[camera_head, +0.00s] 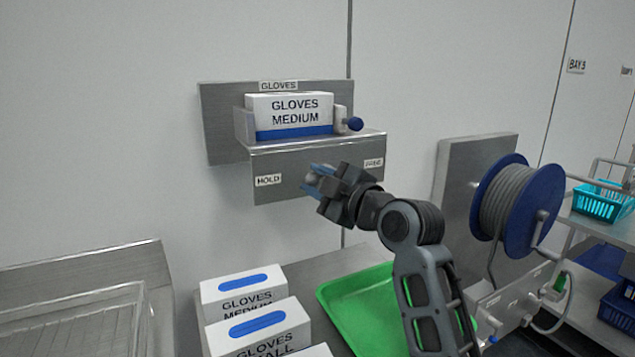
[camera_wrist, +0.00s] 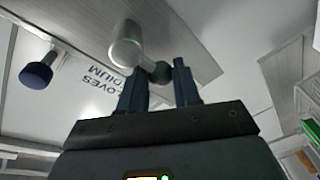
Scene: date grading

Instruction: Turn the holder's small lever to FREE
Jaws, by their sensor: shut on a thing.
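The glove holder (camera_head: 226,130) is a grey metal bracket on the wall. Its front plate bears a HOLD label (camera_head: 268,180) at the left and a FREE label (camera_head: 374,164) at the right. My gripper (camera_head: 320,182) is at the plate between the two labels, nearer HOLD, and hides the lever in the head view. In the wrist view, the small lever (camera_wrist: 126,48) shows as a pale rounded stub with a dark knob (camera_wrist: 160,73). My gripper (camera_wrist: 160,85) is shut on this knob, which sits between the fingertips.
A GLOVES MEDIUM box (camera_head: 290,112) sits in the holder. A blue-knobbed part (camera_head: 354,124) sticks out at its right. Below are more glove boxes (camera_head: 240,290) and a green tray (camera_head: 335,300). A blue cable reel (camera_head: 540,200) stands right of my arm.

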